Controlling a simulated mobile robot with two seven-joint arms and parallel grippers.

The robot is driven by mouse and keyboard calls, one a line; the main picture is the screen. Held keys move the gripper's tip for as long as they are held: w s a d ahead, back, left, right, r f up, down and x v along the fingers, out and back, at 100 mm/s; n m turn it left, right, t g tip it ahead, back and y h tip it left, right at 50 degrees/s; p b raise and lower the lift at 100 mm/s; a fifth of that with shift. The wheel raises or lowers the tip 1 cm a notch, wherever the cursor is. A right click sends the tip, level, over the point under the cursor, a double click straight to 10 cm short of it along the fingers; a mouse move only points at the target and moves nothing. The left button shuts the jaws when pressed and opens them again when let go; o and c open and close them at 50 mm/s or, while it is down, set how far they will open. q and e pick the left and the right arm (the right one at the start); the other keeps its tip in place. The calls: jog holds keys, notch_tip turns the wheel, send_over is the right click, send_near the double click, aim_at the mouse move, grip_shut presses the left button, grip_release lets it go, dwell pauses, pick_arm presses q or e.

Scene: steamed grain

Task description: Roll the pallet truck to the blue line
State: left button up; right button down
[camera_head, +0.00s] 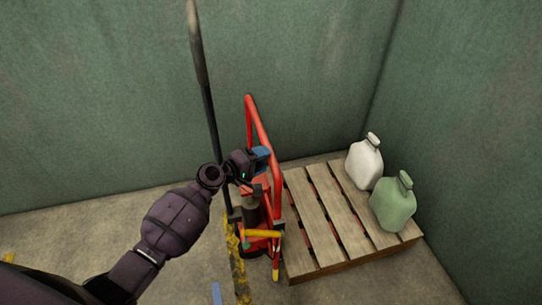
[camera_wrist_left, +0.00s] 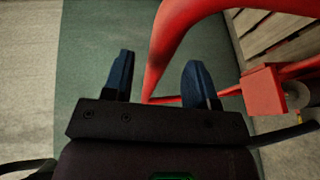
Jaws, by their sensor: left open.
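The pallet truck's red looped handle (camera_head: 262,130) stands upright above its red and dark body (camera_head: 258,215). Its red forks show through the slats of the wooden pallet. My left gripper (camera_head: 263,158), with blue fingers, is open beside the handle's right bar. In the left wrist view the red handle (camera_wrist_left: 168,50) runs up in the gap between the open fingers (camera_wrist_left: 158,78); I cannot tell whether it lies between them in depth. A short blue strip (camera_head: 216,293) on the floor at the bottom edge may be part of the blue line. My right gripper is out of view.
The wooden pallet (camera_head: 330,210) carries a white jug (camera_head: 365,162) and a green jug (camera_head: 394,202). Green walls (camera_head: 110,90) close the corner. A tall dark pole (camera_head: 205,85) rises left of the truck. A worn yellow floor marking (camera_head: 236,265) runs beside it. Floor at lower right is clear.

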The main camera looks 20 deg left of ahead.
pick_arm(q)
jog(key=shift+x, duration=1.9)
jog(key=shift+f, duration=0.1)
grip_shut()
